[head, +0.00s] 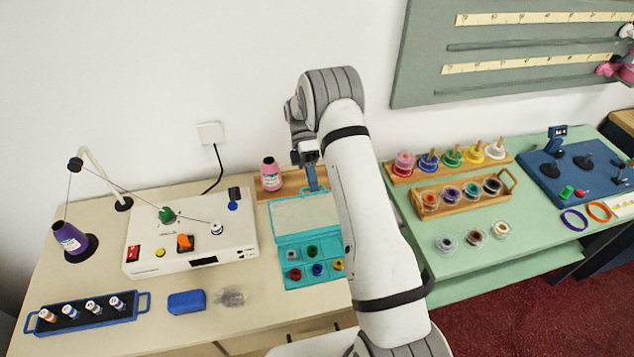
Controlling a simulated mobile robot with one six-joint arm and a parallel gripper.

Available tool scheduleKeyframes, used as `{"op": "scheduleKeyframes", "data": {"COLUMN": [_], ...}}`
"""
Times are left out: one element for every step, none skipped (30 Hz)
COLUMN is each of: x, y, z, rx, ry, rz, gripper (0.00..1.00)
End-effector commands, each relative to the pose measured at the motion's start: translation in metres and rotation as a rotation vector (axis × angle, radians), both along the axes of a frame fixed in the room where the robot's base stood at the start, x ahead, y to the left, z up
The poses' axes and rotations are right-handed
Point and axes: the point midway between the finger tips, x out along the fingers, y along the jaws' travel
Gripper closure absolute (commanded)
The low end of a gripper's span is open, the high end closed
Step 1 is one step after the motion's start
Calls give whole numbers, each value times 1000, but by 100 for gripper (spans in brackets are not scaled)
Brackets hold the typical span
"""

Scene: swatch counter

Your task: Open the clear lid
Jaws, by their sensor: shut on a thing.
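A teal box (283,284) with several coloured spools in its compartments sits on the beige table, left of my arm. Its clear lid (303,217) is see-through with a teal border. It is swung up from the box's back edge, and the spools show uncovered in front of it. My gripper (315,188) is at the lid's far, upper edge and is shut on it. The fingertips are small here, and my arm hides the area just right of the lid.
A pink spool (269,174) stands on a wooden rack behind the lid. A white winding machine (190,245) stands to the left. A blue block (187,302) and a clear bag (230,297) lie in front. A green table (500,257) with spool racks is to the right.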

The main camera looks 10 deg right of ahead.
Motion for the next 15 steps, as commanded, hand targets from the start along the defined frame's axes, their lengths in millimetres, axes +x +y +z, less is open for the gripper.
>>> {"op": "scheduleKeyframes", "data": {"x": [-3,-3,-3,-3,-3,-2,-2,-2,-2,-2,-1,-1,-1,-1,-1], "y": [3,3,3,3,2,2,2,2,1,1,1,1,1,1,0], "z": [-5,-5,-5,-5,-5,-5,-5,-4,-4,-3,-3,-3,-3,-2,-2], "rx": [5,5,5,5,5,4,4,4,4,3,3,3,2,2,1], "ry": [8,8,8,8,7,6,6,5,4,4,4,3,3,2,2], "rz": [0,0,0,0,0,0,0,0,0,-1,-1,-1,-1,-1,0], "gripper": [100,100,100,91,88,85,82,80,77,74,72,69,69,69,69]}}
